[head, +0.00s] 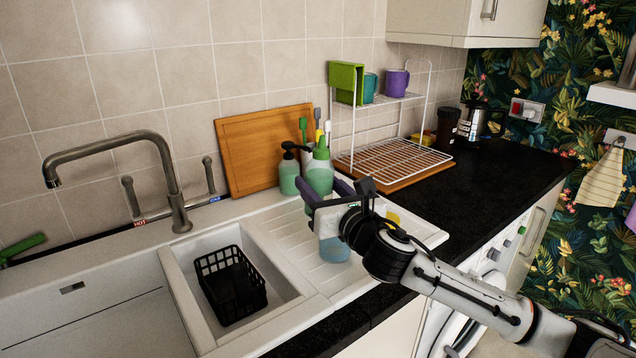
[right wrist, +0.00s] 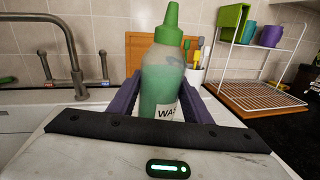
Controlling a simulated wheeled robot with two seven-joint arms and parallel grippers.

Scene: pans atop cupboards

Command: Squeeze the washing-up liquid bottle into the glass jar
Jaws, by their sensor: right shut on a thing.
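The washing-up liquid bottle (head: 320,174) is clear with green liquid and a green pointed cap. In the right wrist view the bottle (right wrist: 163,80) stands upright between the purple fingers, its label partly hidden by the gripper's edge. My right gripper (head: 334,188) is shut on it, above the sink's draining board. A clear container with blue-green in its lower part, seemingly the glass jar (head: 335,250), shows just below the gripper in the head view. Its upper part is hidden by the gripper. My left gripper is not in view.
A green pump bottle (head: 289,172) and a wooden board (head: 258,148) stand behind. The sink holds a black basket (head: 230,284); the tap (head: 165,165) is at left. A wire rack (head: 395,160) stands at right. The black worktop (head: 480,185) has clear room.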

